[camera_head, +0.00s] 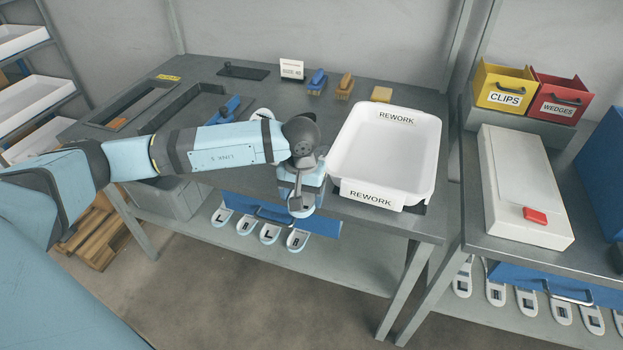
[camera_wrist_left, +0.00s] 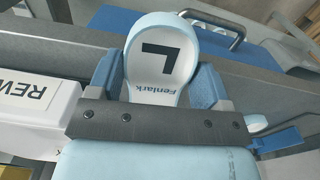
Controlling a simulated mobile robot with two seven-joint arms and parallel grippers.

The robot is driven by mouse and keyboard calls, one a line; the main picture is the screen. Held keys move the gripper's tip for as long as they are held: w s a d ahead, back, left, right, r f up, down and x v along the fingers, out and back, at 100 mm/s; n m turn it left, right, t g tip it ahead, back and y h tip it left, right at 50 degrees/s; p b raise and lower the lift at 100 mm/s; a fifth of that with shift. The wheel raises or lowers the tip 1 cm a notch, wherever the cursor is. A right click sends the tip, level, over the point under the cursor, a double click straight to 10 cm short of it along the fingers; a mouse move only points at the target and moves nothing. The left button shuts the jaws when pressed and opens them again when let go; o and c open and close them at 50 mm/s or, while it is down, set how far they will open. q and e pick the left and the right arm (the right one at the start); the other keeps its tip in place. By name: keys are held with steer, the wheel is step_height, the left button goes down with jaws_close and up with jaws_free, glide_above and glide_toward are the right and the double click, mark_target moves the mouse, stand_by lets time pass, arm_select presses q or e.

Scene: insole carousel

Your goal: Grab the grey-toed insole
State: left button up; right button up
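In the head view my left gripper (camera_head: 300,208) is at the table's front edge, left of the white rework bin. Several lettered insoles (camera_head: 270,233) hang below on a blue rack (camera_head: 322,229). My right gripper is not in view.
The white rework bin (camera_head: 432,160) looks empty. Brushes (camera_head: 317,82) and a size card (camera_head: 292,70) stand at the back of the table. At right are yellow (camera_head: 505,88) and red bins (camera_head: 560,100), a white box (camera_head: 510,180) and another insole row (camera_head: 527,301).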

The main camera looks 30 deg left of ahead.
arm_select(q)
steer(key=shift+c, duration=0.9)
